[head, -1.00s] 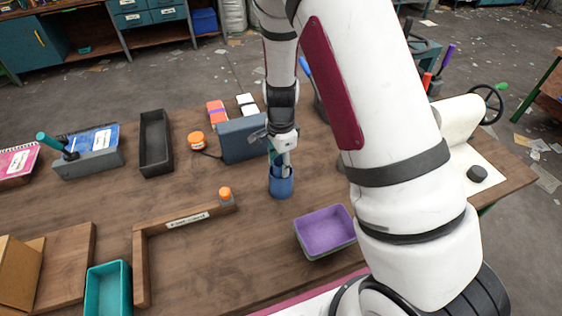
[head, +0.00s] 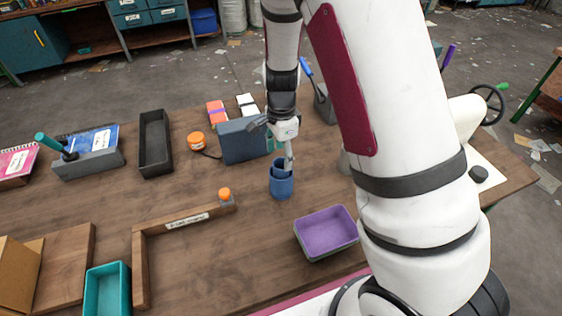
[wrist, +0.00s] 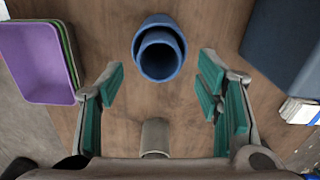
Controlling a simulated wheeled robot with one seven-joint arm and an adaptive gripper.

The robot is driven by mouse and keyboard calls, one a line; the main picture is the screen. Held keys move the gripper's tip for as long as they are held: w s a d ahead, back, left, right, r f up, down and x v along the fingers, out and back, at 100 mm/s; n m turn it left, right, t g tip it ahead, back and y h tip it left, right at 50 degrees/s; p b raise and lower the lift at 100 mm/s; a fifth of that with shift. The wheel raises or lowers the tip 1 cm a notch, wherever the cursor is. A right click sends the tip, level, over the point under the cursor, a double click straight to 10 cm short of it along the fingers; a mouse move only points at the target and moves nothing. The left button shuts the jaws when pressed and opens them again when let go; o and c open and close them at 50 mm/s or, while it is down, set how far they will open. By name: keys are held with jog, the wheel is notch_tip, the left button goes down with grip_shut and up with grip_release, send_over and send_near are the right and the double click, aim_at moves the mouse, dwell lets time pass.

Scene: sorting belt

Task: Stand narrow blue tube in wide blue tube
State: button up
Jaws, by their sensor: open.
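The wide blue tube (head: 281,188) stands upright on the wooden table, and its outer rim also shows in the wrist view (wrist: 160,20). The narrow blue tube (head: 279,164) stands inside it with its top above the wide rim; in the wrist view its ring (wrist: 160,54) sits within the wide one. My gripper (head: 279,150) is above and just behind the tubes in the head view. In the wrist view its green-padded fingers (wrist: 160,95) are spread wide, with nothing between them. The tubes lie beyond the fingertips, apart from them.
A purple bin (head: 326,232) stands to the right in front of the tubes. A blue-grey box (head: 243,141) is close behind on the left. The table in front of the tubes is clear.

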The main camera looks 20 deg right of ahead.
jog(key=s+r+n+t, duration=0.1)
jog(key=s+r+n, duration=0.2)
jog(key=r, duration=0.5)
jog(key=s+r+n+t+y, duration=0.1)
jog(key=s+r+n, duration=0.25)
jog(key=r, duration=0.35)
jog(key=s+r+n+t, duration=0.1)
jog(key=s+r+n, duration=0.15)
jog(key=r, duration=0.55)
jog(key=s+r+n+t, duration=0.1)
jog(key=s+r+n, duration=0.2)
jog(key=s, duration=0.3)
jog(key=s+r+n+t+h, duration=0.1)
jog(key=s+r+n, duration=0.2)
jog(key=s+n, duration=0.2)
jog(key=shift+s+t, duration=0.3)
jog(key=shift+s, duration=0.8)
jog(key=shift+r, duration=0.1)
